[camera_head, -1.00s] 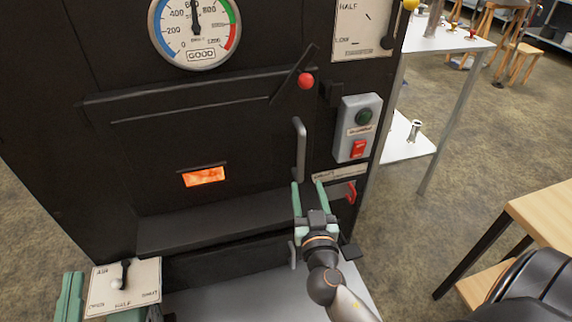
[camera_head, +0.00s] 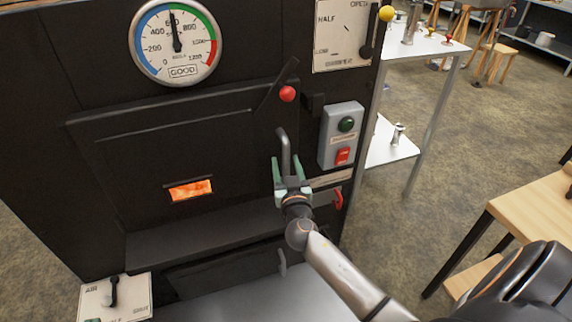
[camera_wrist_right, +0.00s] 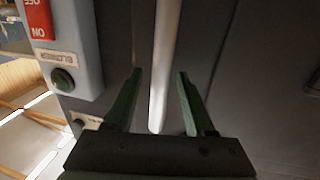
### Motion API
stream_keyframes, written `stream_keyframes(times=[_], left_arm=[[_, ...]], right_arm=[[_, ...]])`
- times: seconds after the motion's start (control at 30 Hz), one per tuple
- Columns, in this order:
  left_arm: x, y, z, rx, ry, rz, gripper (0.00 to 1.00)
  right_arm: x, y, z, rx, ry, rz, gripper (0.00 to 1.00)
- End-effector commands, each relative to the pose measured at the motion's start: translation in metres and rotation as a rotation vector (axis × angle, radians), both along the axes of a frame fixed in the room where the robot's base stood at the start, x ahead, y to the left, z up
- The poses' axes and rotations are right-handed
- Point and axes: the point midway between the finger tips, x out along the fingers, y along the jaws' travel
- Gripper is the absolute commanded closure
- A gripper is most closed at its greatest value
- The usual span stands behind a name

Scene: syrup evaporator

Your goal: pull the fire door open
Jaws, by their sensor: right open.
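The black fire door (camera_head: 160,165) is on the front of the evaporator, with a glowing orange window (camera_head: 190,190) low in it. It looks shut. Its grey upright bar handle (camera_head: 285,150) is at the door's right side. My right gripper (camera_head: 289,166) is open at the lower part of the handle. In the right wrist view the handle (camera_wrist_right: 164,60) stands between the two green fingers (camera_wrist_right: 157,95), with a gap on each side. Whether the fingertips reach past the bar is hard to tell. My left gripper is not in view.
A grey switch box (camera_head: 341,135) with a green button and a red switch is close right of the handle. A red-knobbed lever (camera_head: 287,94) is above it, and a red handle (camera_head: 338,198) is below right. A wooden table (camera_head: 530,205) stands at the right.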

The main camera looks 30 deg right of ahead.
Motion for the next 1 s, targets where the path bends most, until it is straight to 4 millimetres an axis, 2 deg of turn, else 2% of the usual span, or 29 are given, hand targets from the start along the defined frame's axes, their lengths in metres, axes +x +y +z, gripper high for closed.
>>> stream_keyframes(times=[0.17,0.67,1.0], left_arm=[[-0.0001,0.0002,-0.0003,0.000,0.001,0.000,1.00],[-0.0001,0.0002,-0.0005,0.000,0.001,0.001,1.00],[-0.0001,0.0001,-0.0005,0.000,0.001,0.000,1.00]], right_arm=[[0.0000,0.0001,-0.0003,0.000,0.000,0.001,0.45],[-0.0004,0.0003,-0.0004,0.000,0.001,0.000,1.00],[-0.0004,0.0003,-0.0005,0.000,0.001,0.000,1.00]])
